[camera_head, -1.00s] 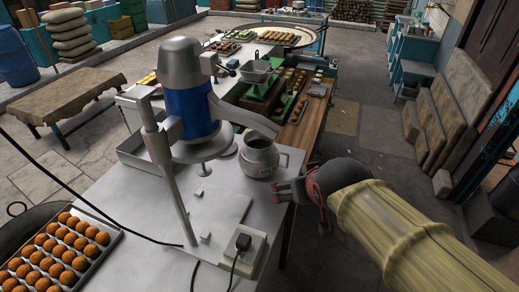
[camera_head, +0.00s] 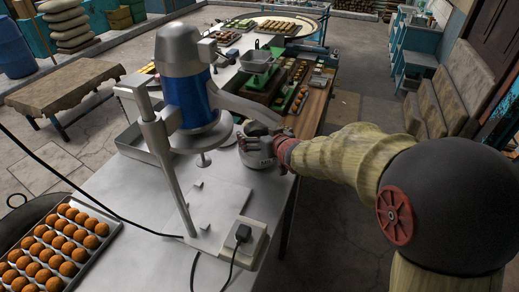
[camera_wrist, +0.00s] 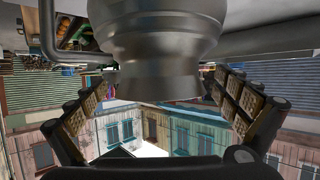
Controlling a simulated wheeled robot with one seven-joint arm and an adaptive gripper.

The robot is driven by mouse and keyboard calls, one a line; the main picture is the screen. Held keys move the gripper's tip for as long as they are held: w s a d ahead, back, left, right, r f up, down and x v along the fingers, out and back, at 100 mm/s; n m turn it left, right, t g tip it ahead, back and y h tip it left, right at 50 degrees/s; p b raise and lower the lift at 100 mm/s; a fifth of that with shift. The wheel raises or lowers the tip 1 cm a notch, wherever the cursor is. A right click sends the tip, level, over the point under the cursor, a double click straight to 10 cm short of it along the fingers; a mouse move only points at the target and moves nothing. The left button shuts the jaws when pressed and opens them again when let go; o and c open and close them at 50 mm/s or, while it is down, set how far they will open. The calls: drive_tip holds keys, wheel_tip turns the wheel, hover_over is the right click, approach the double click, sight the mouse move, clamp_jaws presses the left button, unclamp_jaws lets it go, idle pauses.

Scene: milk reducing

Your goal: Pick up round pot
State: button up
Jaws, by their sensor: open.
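The round pot (camera_head: 262,161) is a grey metal pot with a dark label. It stands upright on the metal table, right of the blue and grey machine. My gripper (camera_head: 262,137) is at the pot's upper right side and hides its rim and mouth. In the wrist view, which looks upside down, the pot (camera_wrist: 160,45) fills the top middle. My gripper's (camera_wrist: 158,84) padded fingers stand apart, one on each side of the pot's neck. Gaps show beside the neck, and the gripper is open.
The machine (camera_head: 190,90) stands close left of the pot on the metal table (camera_head: 130,205). A tray of orange balls (camera_head: 55,245) is at the front left. A wooden counter (camera_head: 308,115) with trays lies behind.

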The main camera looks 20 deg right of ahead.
sight(254, 130)
drive_tip(key=x, duration=0.2)
drive_tip(key=b+x, duration=0.1)
drive_tip(key=x, duration=0.1)
drive_tip(key=shift+w+f, duration=0.1)
drive_tip(key=shift+f, duration=0.4)
drive_tip(key=shift+w+a, duration=0.1)
drive_tip(key=shift+w, duration=0.15)
drive_tip(key=shift+s+f, duration=0.1)
drive_tip(key=shift+f, duration=0.1)
drive_tip(key=c, duration=2.2)
drive_tip(key=shift+r, duration=0.2)
drive_tip(key=shift+c, duration=0.2)
